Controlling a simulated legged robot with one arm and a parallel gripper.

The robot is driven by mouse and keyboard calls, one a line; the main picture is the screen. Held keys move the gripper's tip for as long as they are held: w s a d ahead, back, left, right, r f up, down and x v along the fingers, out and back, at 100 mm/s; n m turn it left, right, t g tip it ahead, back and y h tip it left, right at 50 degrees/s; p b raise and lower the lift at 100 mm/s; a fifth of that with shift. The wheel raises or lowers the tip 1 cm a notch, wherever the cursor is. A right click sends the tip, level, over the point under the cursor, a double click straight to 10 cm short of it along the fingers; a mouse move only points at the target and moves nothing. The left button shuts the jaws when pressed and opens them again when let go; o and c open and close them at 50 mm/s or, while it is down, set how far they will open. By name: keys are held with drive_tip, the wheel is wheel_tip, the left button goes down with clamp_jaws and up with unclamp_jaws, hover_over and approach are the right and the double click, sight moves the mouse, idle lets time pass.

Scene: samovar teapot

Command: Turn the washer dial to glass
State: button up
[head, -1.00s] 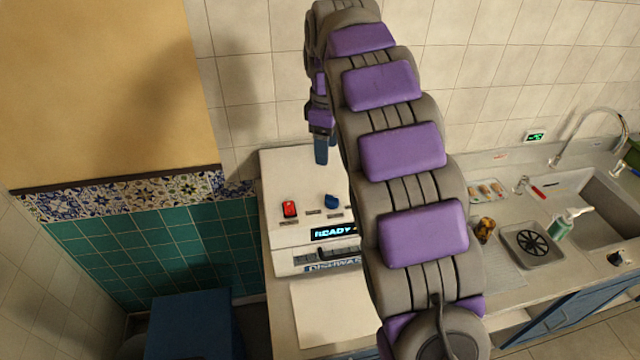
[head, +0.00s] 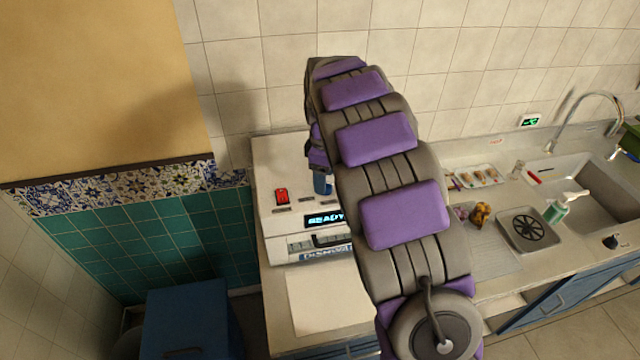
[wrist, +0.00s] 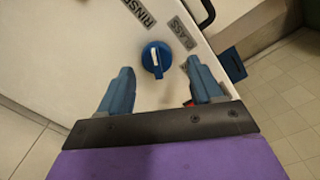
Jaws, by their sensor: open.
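The washer dial (wrist: 156,58) is a round blue knob with a white pointer mark, on the white top of the washer (head: 275,160). In the wrist view a label reading "GLASS" (wrist: 182,33) lies just above right of the dial, and a label reading "RINSE" (wrist: 138,12) lies above left. The pointer runs roughly up and down, aimed at neither label clearly. My gripper (wrist: 162,86) is open, its blue fingers apart on either side below the dial, not closed on it. In the head view my gripper (head: 323,184) hangs over the panel and hides the dial.
A red switch (head: 281,196) sits left of my gripper, and a lit display reads "READY" (head: 324,219). To the right are a tray of food (head: 477,178), a drain basin (head: 527,230), a soap bottle (head: 557,208) and a sink (head: 575,182).

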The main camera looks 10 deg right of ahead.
sight(334, 190)
drive_tip(key=d+f, duration=0.2)
drive_tip(key=d, duration=0.1)
drive_tip(key=shift+f, duration=0.2)
drive_tip(key=a, duration=0.3)
drive_tip(key=shift+a, duration=0.4)
drive_tip(key=shift+c, duration=0.2)
drive_tip(key=shift+a+f, duration=0.1)
drive_tip(key=shift+a, duration=0.05)
drive_tip(key=shift+c, duration=0.7)
drive_tip(key=d, duration=0.2)
drive_tip(key=shift+s+d, duration=0.1)
drive_tip(key=shift+d, duration=0.25)
drive_tip(key=c, duration=0.5)
drive_tip(key=shift+d, duration=0.25)
drive_tip(key=shift+c, duration=0.5)
drive_tip(key=shift+a, duration=0.25)
drive_tip(key=shift+c, duration=1.3)
drive_tip(key=shift+a, duration=0.45)
